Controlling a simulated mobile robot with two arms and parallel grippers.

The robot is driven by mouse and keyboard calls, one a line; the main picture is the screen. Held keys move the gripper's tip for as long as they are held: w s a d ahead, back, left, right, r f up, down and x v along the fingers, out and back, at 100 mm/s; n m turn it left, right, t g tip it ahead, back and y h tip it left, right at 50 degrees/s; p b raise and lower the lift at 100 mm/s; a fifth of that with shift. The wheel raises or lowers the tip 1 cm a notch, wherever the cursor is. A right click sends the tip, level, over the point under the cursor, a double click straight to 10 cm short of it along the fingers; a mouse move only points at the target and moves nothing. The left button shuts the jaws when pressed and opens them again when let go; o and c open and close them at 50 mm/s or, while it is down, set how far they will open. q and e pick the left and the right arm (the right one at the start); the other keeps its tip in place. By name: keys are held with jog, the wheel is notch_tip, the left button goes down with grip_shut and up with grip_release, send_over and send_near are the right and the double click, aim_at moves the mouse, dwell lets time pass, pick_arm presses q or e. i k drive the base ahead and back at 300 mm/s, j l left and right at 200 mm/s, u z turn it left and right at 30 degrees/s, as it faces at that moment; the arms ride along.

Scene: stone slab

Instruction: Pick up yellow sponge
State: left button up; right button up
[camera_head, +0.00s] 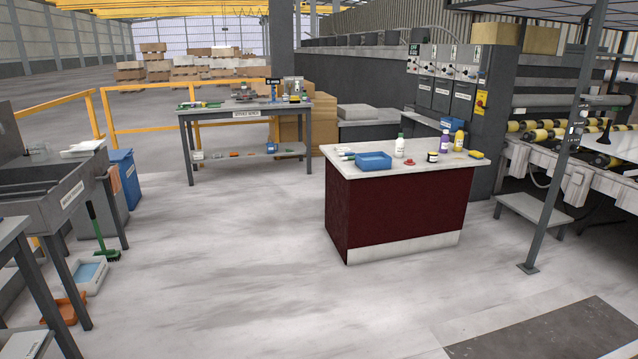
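A small yellow block, likely the yellow sponge (477,154), lies at the right end of the light top of a dark red counter (398,208). It is small in the picture, so its details cannot be told. Beside it stand a yellow bottle (459,140) and a purple bottle (445,142). Neither of my grippers shows in the head view.
The counter also holds a blue tray (373,161), a white bottle (400,147) and a small jar (433,157). A metal post (552,180) stands right of the counter. A workbench (246,112) stands behind. The floor (240,260) in front is clear.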

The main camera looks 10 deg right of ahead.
aim_at(475, 154)
jog(key=i+l+z, duration=0.1)
jog(key=i+z, duration=0.75)
jog(key=i+j+z, duration=0.15)
jog(key=i+z, duration=0.15)
jog(key=z, duration=0.15)
jog(key=i+l+z, duration=0.1)
jog(key=i+z, duration=0.3)
jog(key=i, duration=0.15)
jog(key=i+z, duration=0.4)
jog(key=i, duration=0.15)
jog(key=i+u, duration=0.25)
jog(key=i, duration=0.2)
jog(key=i+l+u, duration=0.2)
jog(key=i, duration=0.3)
jog(key=i+l+u, duration=0.25)
jog(key=i, duration=0.2)
jog(key=i+l+u, duration=0.15)
jog(key=i+u, duration=0.25)
jog(key=i+l+u, duration=0.35)
jog(key=u, duration=1.15)
jog(key=z, duration=1.3)
